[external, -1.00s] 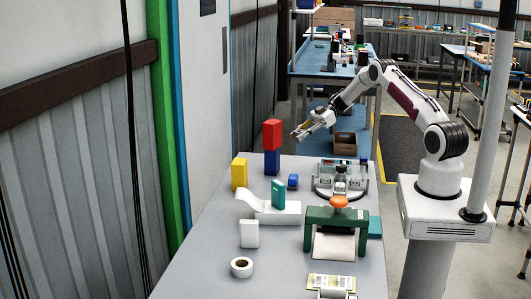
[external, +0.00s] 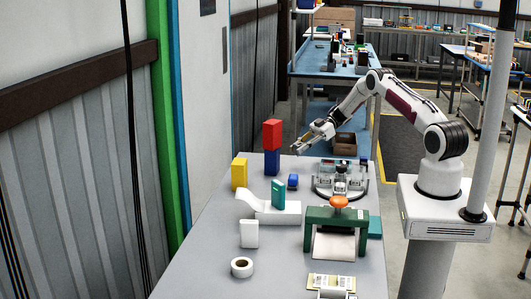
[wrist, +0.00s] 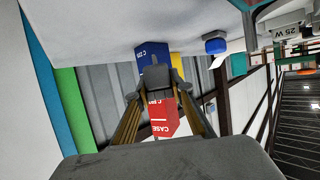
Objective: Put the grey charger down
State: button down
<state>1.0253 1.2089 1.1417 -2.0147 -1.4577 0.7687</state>
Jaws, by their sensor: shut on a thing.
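My gripper (wrist: 158,86) is shut on a dark grey block, which looks like the grey charger (wrist: 156,77), held between the fingertips in the wrist view. In the external view my gripper (external: 299,147) is above the far end of the table, right of the red carton; the charger is too small to make out there. The red carton (external: 272,134) stands on a blue carton (external: 272,162). In the wrist view the red carton (wrist: 163,118) and blue carton (wrist: 152,55) show beyond the fingers. The wrist picture is roughly upside down.
A yellow carton (external: 239,174) and small blue object (external: 293,181) stand near the stack. Closer are a white cradle (external: 278,218) with a teal block (external: 278,193), a grey fixture (external: 340,194) and a green frame (external: 316,214). Bare table lies at front left.

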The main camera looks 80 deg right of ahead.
jog(key=shift+f, duration=0.2)
jog(key=shift+f, duration=1.85)
jog(key=shift+f, duration=0.15)
jog(key=c, duration=1.8)
grip_release()
jog(key=v, duration=1.2)
